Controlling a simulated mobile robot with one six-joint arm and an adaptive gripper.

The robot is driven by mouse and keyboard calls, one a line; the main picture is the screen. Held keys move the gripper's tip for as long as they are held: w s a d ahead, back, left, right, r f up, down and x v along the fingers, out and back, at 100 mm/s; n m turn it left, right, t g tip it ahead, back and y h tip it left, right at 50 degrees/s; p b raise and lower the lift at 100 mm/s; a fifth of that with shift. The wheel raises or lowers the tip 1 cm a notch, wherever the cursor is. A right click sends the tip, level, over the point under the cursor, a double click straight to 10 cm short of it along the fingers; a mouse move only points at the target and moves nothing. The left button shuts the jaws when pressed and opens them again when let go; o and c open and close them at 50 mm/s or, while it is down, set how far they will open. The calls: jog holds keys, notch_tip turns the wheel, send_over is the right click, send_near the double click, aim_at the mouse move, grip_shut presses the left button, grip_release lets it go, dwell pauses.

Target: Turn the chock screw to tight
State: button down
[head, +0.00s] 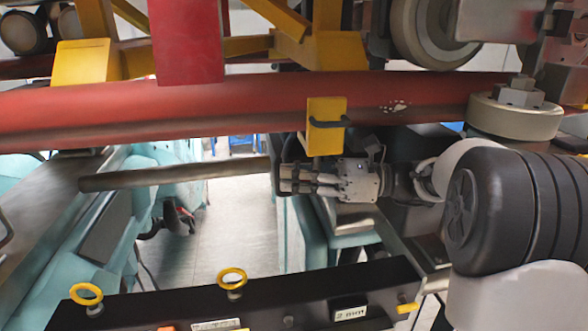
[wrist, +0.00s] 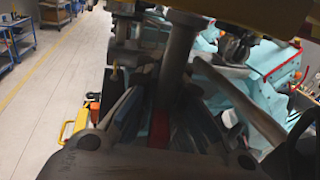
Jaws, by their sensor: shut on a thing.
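My gripper (head: 285,180) is below the red rail, pointing left, with its fingers at the near end of a dark grey round bar (head: 180,174). The bar extends left from the fingers, nearly level. In the wrist view my gripper (wrist: 160,125) has its fingers on both sides of a grey cylinder (wrist: 178,65), which seems to be the same bar. The contact between them is dark and partly hidden. I cannot tell whether this bar belongs to the chock screw. No tight mark is readable.
The red rail (head: 230,104) crosses just above my gripper. A yellow block (head: 326,140) with a black handle hangs close over it. A black beam (head: 270,308) with two yellow rings (head: 86,293) (head: 232,278) lies in front. Teal machinery (head: 165,195) stands behind.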

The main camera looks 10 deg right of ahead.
jog(key=shift+s+a+n+g+y, duration=0.15)
jog(key=shift+s+n+g, duration=0.1)
jog(key=shift+n+g, duration=0.65)
jog(key=shift+s+d+n+g+y, duration=0.2)
jog(key=shift+n+g, duration=0.3)
jog(key=shift+g, duration=0.8)
jog(key=shift+s, duration=0.1)
jog(key=c, duration=1.7)
grip_release()
